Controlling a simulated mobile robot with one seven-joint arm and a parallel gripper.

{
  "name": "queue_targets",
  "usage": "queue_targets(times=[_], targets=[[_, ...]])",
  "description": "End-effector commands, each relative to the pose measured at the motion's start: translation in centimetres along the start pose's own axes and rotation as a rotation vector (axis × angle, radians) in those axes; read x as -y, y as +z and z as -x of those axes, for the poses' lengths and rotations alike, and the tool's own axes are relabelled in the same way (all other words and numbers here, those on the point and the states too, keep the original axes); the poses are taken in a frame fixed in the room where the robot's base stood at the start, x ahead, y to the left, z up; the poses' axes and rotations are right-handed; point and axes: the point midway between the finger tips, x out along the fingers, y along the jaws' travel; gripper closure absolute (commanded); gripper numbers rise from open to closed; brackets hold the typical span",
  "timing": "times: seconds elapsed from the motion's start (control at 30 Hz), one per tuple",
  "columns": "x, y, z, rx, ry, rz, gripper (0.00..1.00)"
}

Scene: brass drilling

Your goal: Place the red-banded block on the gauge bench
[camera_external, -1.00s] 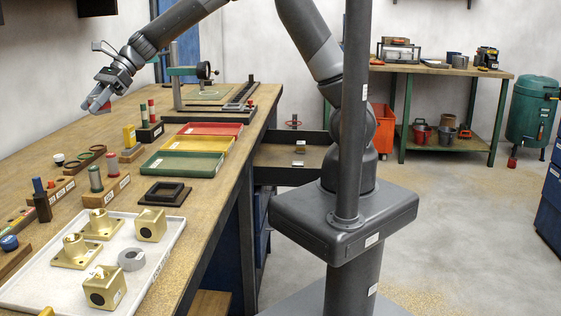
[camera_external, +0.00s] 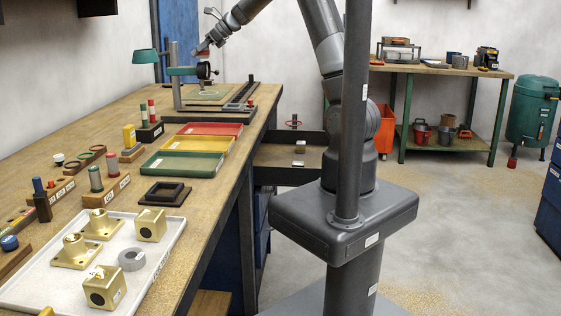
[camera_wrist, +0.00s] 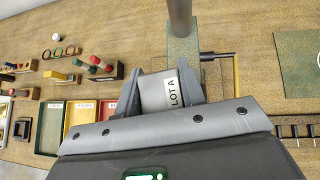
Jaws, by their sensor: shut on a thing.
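My gripper (camera_external: 207,44) is at the far end of the workbench, beside and above the dial gauge (camera_external: 204,70) on its post. In the wrist view, my gripper (camera_wrist: 160,95) is shut on a grey block (camera_wrist: 152,90) with a white "LOT A" label. A small red patch shows at the gripper's tip in the external view; the band itself is not clear in the wrist view. The gauge bench (camera_external: 222,117), with a green-marked plate, is below the gripper. The block appears held above it, not resting on it.
The gauge's upright post (camera_external: 175,77) and green arm stand close to the gripper. Red (camera_external: 213,129), yellow (camera_external: 198,143) and green (camera_external: 182,165) trays lie nearer the camera. A white tray (camera_external: 160,258) with brass parts is at the front.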

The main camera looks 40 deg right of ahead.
Motion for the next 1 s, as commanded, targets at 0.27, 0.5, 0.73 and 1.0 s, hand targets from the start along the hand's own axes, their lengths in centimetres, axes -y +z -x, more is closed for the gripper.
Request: queue_targets(times=[0.27,0.5,0.73,1.0], targets=[[8.7,-5.6,11.0,0.003,-0.179,-0.131,1.0],[12.5,-9.9,18.2,0.002,-0.289,-0.216,1.0],[14.6,-12.9,22.3,0.002,-0.372,-0.281,1.0],[16.5,-15.0,22.2,0.001,-0.475,-0.361,1.0]])
